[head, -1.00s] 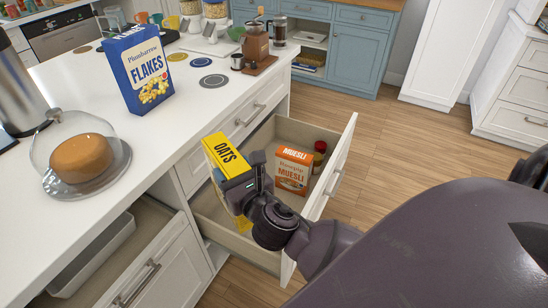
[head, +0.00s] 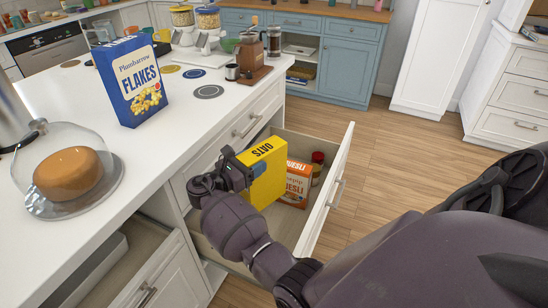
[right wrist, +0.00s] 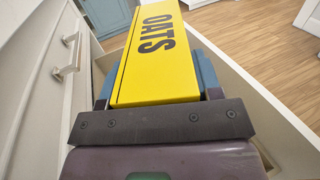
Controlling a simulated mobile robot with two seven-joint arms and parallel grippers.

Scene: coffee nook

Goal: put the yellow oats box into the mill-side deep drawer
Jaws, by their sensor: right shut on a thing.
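The yellow oats box (head: 268,178) is upright over the open drawer, its lower part inside the opening. I cannot tell whether it touches the drawer floor. My right gripper (head: 243,172) is shut on its upper part from the left. In the right wrist view the yellow box (right wrist: 156,60) sits between the fingers of my gripper (right wrist: 157,92). The deep drawer (head: 328,195), on the side of the brown coffee mill (head: 254,52), is pulled out. My left gripper is not in view.
An orange muesli box (head: 297,184), partly hidden by the oats box, and a red-lidded jar (head: 317,160) stand in the drawer. A second open drawer (head: 150,262) is at lower left. A blue flakes box (head: 133,82) and a covered cake (head: 68,174) stand on the counter.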

